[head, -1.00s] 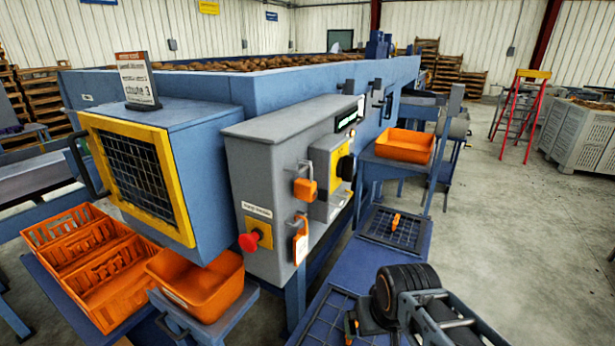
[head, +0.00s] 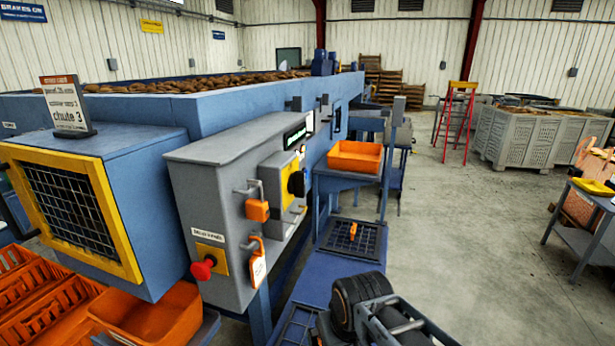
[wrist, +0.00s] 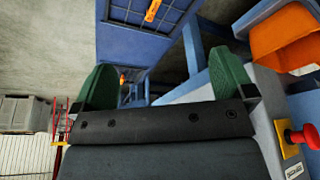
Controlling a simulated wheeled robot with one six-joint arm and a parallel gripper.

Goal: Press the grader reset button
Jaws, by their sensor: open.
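The grader's grey control box (head: 215,225) stands at the left of centre in the head view. A red mushroom button (head: 202,270) on a yellow plate (head: 212,254) is low on its front face. The red button also shows at the right edge of the wrist view (wrist: 306,136). A yellow panel with a black knob (head: 297,183) is on the box's side. I cannot tell which control is the reset button. My gripper (wrist: 163,86) is open and empty, its two green fingers spread wide. The fingers are not visible in the head view.
Orange padlock (head: 257,210) and tag (head: 257,265) hang on the control box. An orange bin (head: 150,316) is below it, another orange bin (head: 355,157) farther back. A blue platform with a mesh (head: 350,240) lies beside the grader.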

